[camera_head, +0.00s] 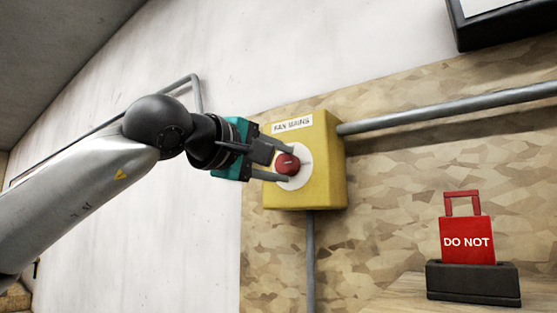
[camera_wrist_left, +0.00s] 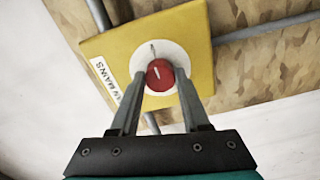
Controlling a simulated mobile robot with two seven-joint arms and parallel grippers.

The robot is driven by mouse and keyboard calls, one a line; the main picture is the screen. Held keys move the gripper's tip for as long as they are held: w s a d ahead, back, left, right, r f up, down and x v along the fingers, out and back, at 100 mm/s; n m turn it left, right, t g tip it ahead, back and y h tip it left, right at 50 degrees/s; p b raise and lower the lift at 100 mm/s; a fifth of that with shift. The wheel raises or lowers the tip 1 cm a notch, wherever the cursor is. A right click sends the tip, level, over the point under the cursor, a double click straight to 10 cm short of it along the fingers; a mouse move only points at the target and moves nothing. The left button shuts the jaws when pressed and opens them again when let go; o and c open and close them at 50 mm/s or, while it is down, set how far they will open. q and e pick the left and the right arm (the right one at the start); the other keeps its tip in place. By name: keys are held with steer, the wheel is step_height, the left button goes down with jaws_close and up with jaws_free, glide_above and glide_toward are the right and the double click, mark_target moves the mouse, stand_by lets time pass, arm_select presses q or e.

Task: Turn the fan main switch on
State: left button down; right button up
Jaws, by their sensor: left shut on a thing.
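The fan main switch is a yellow box (camera_head: 328,168) on the wall, labelled "FAN MAINS". It has a red round knob (camera_head: 287,163) on a white disc (camera_head: 304,160). My left gripper (camera_head: 285,162) is at the box front, its two fingers on either side of the knob and shut on it. In the left wrist view the knob (camera_wrist_left: 160,74) sits between the fingertips (camera_wrist_left: 160,85). A pale line on the knob and a dark mark on the disc are visible there. The right gripper is not in view.
Grey conduit pipes (camera_head: 450,108) run right and down from the box. A red "DO NOT" tag (camera_head: 467,241) stands in a black holder (camera_head: 472,283) on a wooden surface at the lower right. A dark-framed panel (camera_head: 505,25) hangs at the upper right.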

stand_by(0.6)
arm_select(q)
steer(key=shift+c, duration=1.9)
jaws_free()
steer(key=b+v, duration=0.4)
steer(key=v, duration=1.1)
steer(key=shift+b, duration=0.35)
steer(key=shift+s, duration=0.1)
